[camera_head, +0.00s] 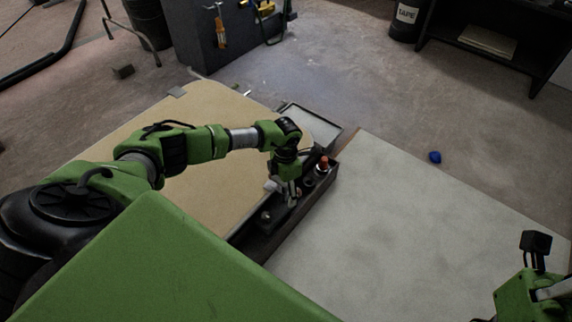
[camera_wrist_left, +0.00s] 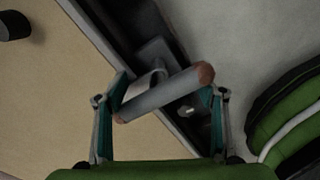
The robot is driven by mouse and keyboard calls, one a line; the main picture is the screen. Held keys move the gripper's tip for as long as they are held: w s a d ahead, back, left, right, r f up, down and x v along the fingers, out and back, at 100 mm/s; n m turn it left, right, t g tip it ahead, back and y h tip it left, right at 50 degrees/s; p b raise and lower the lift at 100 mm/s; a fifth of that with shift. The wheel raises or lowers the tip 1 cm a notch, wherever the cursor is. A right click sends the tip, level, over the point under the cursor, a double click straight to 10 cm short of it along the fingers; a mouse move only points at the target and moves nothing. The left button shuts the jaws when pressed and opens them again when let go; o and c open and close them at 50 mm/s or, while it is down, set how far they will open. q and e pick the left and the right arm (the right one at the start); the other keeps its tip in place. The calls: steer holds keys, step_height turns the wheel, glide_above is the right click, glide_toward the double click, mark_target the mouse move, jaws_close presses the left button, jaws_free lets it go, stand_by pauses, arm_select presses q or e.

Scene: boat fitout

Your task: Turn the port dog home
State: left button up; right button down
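A grey bar with brownish rounded ends (camera_wrist_left: 160,94), which looks like the port dog's handle, lies slantwise in the left wrist view on a dark fitting. My left gripper (camera_wrist_left: 166,98) has its fingers spread, one near each end of the bar. Whether they touch it is unclear. In the head view my left gripper (camera_head: 288,198) points down into the dark trough (camera_head: 254,241) between the two panels and hides most of the dog. Only part of my right arm (camera_head: 530,295) shows at the lower right; its fingers cannot be made out.
A red-topped item (camera_head: 323,163) stands in the trough just right of my left gripper. A tan panel (camera_head: 200,120) lies left and a pale panel (camera_head: 400,235) right, both mostly bare. A shallow tray (camera_head: 325,128) is behind.

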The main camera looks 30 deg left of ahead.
arm_select(q)
steer(key=o, duration=0.6)
steer(key=shift+a+n, duration=0.3)
steer(key=shift+n, duration=0.4)
steer(key=shift+s+r, duration=0.15)
steer(key=shift+d, duration=0.1)
steer(key=shift+r, duration=0.15)
step_height(320, 180, up, 12)
steer(key=shift+f, duration=0.15)
